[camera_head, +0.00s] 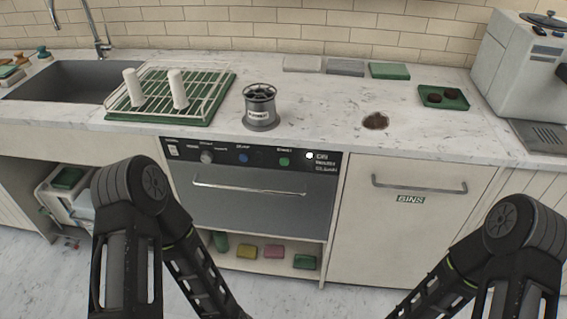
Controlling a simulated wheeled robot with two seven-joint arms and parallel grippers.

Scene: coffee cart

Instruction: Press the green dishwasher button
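The dishwasher (262,206) is built in under the counter, with a grey front, a bar handle and a black control strip along its top. The green button (284,161) sits on the right half of that strip. A blue button (243,157) and a round knob (207,157) are to its left, and a white round light or button (309,156) is to its right. Both my arms reach in from the bottom of the head view, bent downward. My left and right grippers are below the picture edge, so neither shows.
The counter (330,115) holds a green drying rack (216,98) with two white cups, a grey canister (260,108) above the dishwasher, and a green tray (428,107). A sink is at left, a coffee machine (520,75) at right. Coloured sponges lie on the shelf below.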

